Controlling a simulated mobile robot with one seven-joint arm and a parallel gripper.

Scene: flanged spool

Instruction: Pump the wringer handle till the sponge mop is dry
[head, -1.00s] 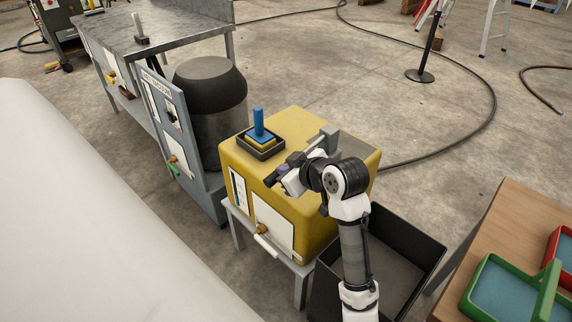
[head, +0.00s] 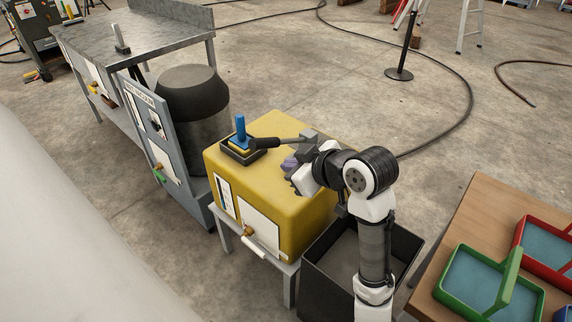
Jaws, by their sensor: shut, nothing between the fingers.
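The yellow wringer box (head: 228,165) stands on a grey stand. On its top left, the sponge mop (head: 240,134), a blue upright post on a yellow block, sits in a small dark tray (head: 256,155). The wringer handle (head: 264,142) is a rod with a black grip. It reaches left from a grey block (head: 309,135) on the box top, and its grip end appears close to the mop. My gripper (head: 289,171) is shut and empty over the box top, in front of and below the handle in the picture, apart from the grip. My wrist hides part of the box's right side.
A dark open bin (head: 318,282) stands right of the stand, under my arm. A wooden table (head: 478,212) with green and red trays is at the right. A dark drum (head: 190,93) and grey panel stand left.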

